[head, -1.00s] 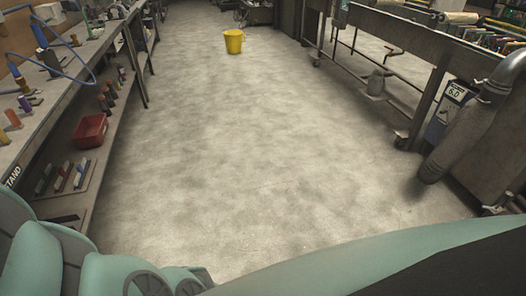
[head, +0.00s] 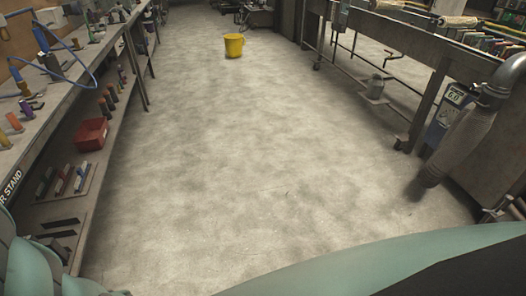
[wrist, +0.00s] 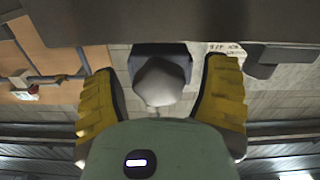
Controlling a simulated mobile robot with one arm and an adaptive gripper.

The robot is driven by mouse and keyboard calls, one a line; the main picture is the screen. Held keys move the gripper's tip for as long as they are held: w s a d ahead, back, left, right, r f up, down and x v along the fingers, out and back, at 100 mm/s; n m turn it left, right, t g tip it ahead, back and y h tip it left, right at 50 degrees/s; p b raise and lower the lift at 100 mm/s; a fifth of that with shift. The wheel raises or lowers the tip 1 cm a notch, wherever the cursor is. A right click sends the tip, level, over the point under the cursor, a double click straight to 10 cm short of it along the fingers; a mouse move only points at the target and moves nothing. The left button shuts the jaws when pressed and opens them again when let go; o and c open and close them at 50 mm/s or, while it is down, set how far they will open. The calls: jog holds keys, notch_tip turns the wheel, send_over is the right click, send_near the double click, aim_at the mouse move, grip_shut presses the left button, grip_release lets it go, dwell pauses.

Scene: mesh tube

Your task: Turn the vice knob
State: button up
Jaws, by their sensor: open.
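In the wrist view, my gripper (wrist: 160,108) has its two yellow fingers spread apart at left and right. It is open. A pale grey rounded form shows between the fingers, with a teal surface below it; I cannot tell whether the fingers touch anything. No vice or vice knob can be made out for certain in either view. The gripper does not show in the head view, where only teal parts of my own body fill the lower edge.
A long workbench (head: 60,100) with tools runs along the left, with a red bin (head: 92,134) on its lower shelf. A yellow bucket (head: 234,45) stands on the far floor. Machinery and a grey pipe (head: 462,145) stand at right. The floor between is clear.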

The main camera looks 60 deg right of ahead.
jog(key=c, duration=1.2)
jog(key=shift+d, duration=0.1)
jog(key=shift+w+f+m+b, duration=0.1)
jog(key=shift+m+b, duration=0.55)
jog(key=shift+m, duration=0.45)
jog(key=shift+m+b, duration=1.2)
jog(key=shift+m, duration=0.7)
